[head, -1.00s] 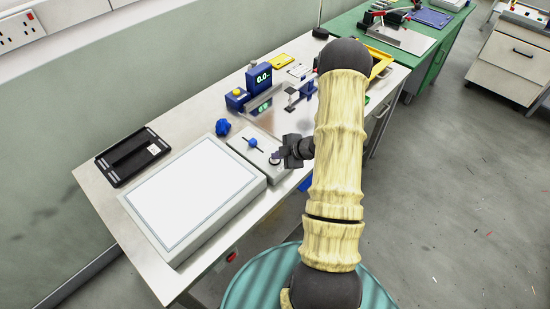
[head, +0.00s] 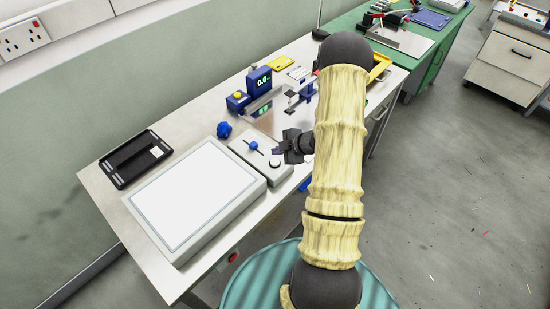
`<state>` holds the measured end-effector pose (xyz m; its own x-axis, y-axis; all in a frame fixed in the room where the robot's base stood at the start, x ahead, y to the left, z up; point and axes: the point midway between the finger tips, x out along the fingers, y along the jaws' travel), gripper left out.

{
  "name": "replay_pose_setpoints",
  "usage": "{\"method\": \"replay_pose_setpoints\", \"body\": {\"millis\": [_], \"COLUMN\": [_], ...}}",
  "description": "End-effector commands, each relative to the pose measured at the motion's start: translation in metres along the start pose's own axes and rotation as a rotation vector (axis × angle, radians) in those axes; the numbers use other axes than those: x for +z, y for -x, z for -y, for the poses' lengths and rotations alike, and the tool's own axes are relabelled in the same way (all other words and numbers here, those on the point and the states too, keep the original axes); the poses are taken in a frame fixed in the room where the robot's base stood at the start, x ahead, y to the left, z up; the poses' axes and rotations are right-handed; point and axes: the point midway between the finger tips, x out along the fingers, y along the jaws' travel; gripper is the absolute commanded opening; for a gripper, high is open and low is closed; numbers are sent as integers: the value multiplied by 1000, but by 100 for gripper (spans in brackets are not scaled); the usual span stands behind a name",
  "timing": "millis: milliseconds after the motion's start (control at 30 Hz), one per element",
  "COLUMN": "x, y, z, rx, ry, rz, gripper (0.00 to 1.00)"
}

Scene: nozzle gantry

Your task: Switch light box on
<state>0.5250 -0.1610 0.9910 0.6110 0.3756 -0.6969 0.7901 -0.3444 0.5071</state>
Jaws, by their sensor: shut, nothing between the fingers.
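The light box (head: 257,188) is a pale, low, slanted box at the front left of the bench. Its large panel (head: 195,195) looks bright white; I cannot tell for certain whether it is lit. Right behind it is a small grey control box (head: 244,150) with a blue slider knob (head: 253,146) and a round pale knob or button (head: 275,163). My gripper (head: 279,151) is shut and empty. It is just above the right part of the control box, beside the round knob. I cannot tell any contact, and the arm hides part of the bench to the right.
A black tray (head: 112,165) lies at the left. A blue knob-shaped part (head: 224,130) and a blue display unit (head: 259,80) stand farther back. A red button (head: 232,257) is on the bench's front side. A green bench (head: 433,66) stands beyond.

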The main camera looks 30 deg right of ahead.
Motion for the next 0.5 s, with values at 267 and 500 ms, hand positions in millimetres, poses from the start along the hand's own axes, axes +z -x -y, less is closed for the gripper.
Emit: {"method": "replay_pose_setpoints", "body": {"millis": [267, 500], "x": [-12, -12], "y": [17, 17], "z": [-13, -12], "rx": [1, 0], "ry": [-1, -1], "rz": [1, 0], "gripper": [0, 0]}}
